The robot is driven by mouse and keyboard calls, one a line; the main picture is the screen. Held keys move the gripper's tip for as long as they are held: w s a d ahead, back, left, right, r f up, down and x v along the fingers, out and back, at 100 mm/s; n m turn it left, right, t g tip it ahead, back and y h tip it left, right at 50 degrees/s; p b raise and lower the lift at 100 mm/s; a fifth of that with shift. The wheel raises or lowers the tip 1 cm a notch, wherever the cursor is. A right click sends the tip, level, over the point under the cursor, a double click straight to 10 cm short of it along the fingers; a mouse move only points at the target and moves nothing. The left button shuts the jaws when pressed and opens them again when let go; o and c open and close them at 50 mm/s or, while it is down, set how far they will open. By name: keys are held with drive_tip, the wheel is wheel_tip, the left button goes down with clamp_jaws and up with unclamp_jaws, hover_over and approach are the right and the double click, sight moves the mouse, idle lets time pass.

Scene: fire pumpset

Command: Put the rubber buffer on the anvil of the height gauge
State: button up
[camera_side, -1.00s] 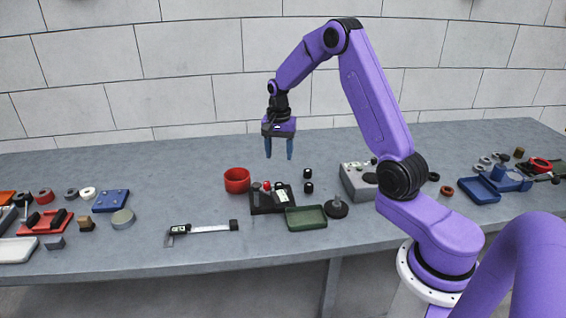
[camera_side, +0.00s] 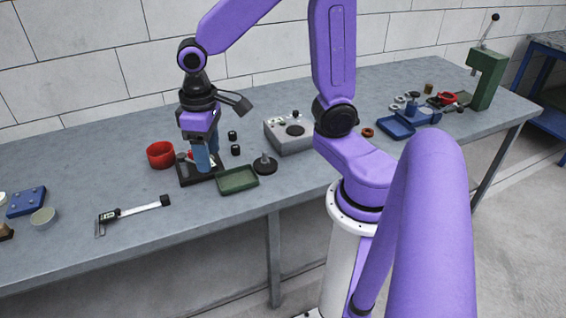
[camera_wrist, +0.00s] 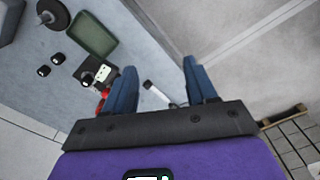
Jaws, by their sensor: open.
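My gripper (camera_side: 208,158) is open, its blue fingers pointing down at or just above a dark block with a pale label (camera_side: 186,180), partly hiding it. The wrist view shows the fingers (camera_wrist: 159,66) apart, with no object held between them. Two small black cylinders, likely rubber buffers, stand right of the gripper: a far one (camera_side: 232,135) and a near one (camera_side: 235,150). Both also show in the wrist view (camera_wrist: 43,71) (camera_wrist: 57,58). A round black base with a short post (camera_side: 265,166) stands further right. I cannot tell for sure which item is the height gauge.
A caliper (camera_side: 135,211) lies front left. Bench is clear between caliper and cup.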

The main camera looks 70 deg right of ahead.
drive_tip(key=s+n, duration=0.9)
drive_tip(key=s, duration=0.7)
drive_tip(key=shift+s+d+r, duration=0.2)
drive_tip(key=shift+d+r, duration=0.1)
drive_tip(key=shift+d, duration=0.05)
